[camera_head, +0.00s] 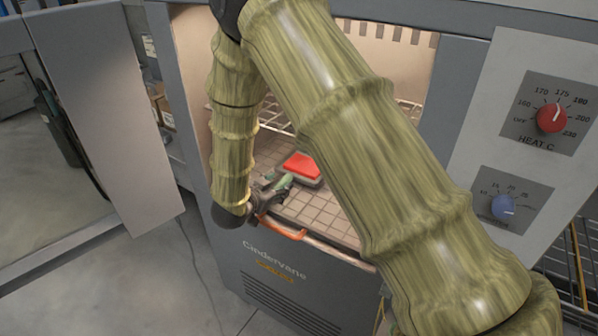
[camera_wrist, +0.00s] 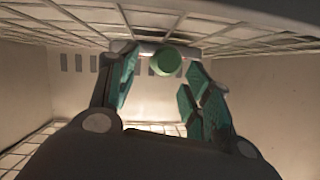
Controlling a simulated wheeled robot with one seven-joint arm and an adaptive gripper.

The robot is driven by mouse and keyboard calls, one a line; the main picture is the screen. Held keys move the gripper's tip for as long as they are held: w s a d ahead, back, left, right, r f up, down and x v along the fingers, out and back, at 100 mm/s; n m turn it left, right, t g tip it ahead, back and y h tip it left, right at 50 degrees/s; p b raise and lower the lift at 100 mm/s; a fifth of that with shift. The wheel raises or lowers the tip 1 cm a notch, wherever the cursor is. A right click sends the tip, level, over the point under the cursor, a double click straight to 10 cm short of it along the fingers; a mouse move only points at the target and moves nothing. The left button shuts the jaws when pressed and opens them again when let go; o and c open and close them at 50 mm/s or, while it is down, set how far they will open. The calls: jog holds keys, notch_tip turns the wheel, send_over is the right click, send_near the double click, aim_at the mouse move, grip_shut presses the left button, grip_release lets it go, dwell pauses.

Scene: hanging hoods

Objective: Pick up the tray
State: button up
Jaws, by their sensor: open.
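A small red-topped, pale-rimmed object (camera_head: 302,165), which looks like the tray, lies on the tiled floor inside the open oven. My gripper (camera_head: 284,183) is in the oven mouth, just left of and nearer than it. In the wrist view my gripper (camera_wrist: 160,70) has its green-padded fingers spread apart. A round green piece (camera_wrist: 165,61) and a pale bar (camera_wrist: 160,47) show between and beyond the fingers; I cannot tell what they belong to. I see nothing clearly held. Whether a finger touches the tray cannot be told.
The oven's wire rack (camera_head: 408,105) runs above the tray. The oven door (camera_head: 100,110) stands open on the left. An orange bar (camera_head: 282,228) lies along the front lip.

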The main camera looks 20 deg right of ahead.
aim_at(279, 185)
jog(key=shift+x, duration=1.5)
jog(key=shift+f, duration=0.1)
grip_shut()
